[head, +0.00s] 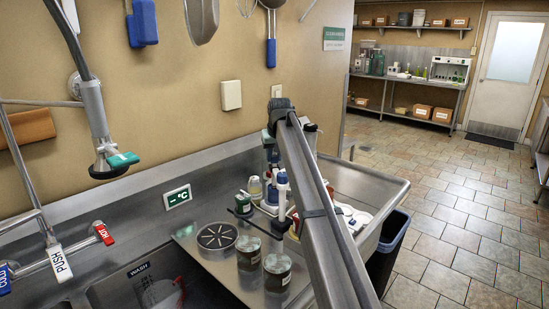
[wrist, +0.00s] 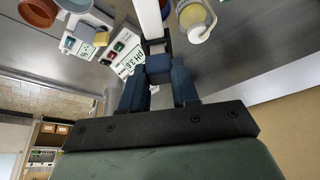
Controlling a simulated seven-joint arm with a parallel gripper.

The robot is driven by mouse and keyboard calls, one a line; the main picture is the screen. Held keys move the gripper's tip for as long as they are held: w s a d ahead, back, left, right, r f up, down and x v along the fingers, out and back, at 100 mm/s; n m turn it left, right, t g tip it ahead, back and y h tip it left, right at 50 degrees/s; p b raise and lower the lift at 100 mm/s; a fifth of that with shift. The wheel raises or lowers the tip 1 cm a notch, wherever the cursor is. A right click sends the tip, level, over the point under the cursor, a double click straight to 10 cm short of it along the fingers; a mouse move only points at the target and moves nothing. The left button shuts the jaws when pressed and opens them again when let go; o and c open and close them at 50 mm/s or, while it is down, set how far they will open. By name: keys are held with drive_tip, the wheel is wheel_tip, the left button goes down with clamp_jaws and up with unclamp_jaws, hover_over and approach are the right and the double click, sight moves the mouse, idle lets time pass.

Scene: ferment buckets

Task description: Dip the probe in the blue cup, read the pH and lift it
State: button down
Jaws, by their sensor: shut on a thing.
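In the wrist view my gripper (wrist: 159,78) is shut on a dark blue grip, the probe's handle (wrist: 159,64). A white shaft (wrist: 150,18) runs from it toward the top edge. The probe (head: 282,178) also shows in the head view, upright beside my arm, blue and white. Its tip is hidden, so I cannot tell whether it touches liquid. A white meter (wrist: 128,54) beside the handle has a display that seems to read pH 3.6. A blue cup (wrist: 75,5) shows in part at the top edge of the wrist view.
A yellow-filled container (wrist: 196,17) stands close right of the shaft, and a brown-orange cup (wrist: 38,11) at the upper left.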

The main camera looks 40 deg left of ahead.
wheel_tip(320, 180, up, 5)
drive_tip(key=shift+r, duration=0.1)
drive_tip(key=c, duration=1.2)
unclamp_jaws()
drive_tip(key=shift+r, duration=0.1)
drive_tip(key=o, duration=0.4)
drive_tip(key=shift+c, duration=0.2)
drive_tip(key=v, duration=1.3)
drive_tip(key=shift+d+r, duration=0.2)
drive_tip(key=shift+r, duration=0.05)
